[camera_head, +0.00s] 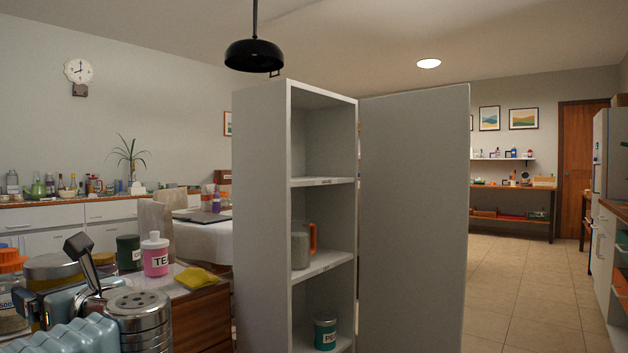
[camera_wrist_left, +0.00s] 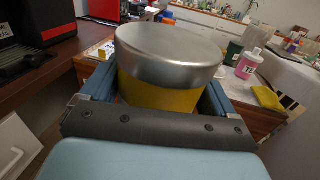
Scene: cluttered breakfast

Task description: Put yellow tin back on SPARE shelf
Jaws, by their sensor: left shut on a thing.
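The yellow tin (camera_head: 50,268) has a silver lid and shows at the left of the head view, partly hidden by my arm. It fills the middle of the left wrist view (camera_wrist_left: 160,90). My left gripper (camera_head: 58,292) is shut on it, with blue-grey fingers on both sides of the tin. The tin looks about upright. A tall grey cabinet (camera_head: 262,220) stands open right of the gripper. Its upper shelf (camera_head: 322,182) looks empty and carries a small label too small to read. My right gripper is not in view.
A jar with an orange handle (camera_head: 301,248) stands on the cabinet's middle shelf, a green tin (camera_head: 325,333) lower down. The open door (camera_head: 413,215) juts right. A pink tea container (camera_head: 155,256), a dark green tin (camera_head: 128,252) and a yellow cloth (camera_head: 200,278) crowd the left counter.

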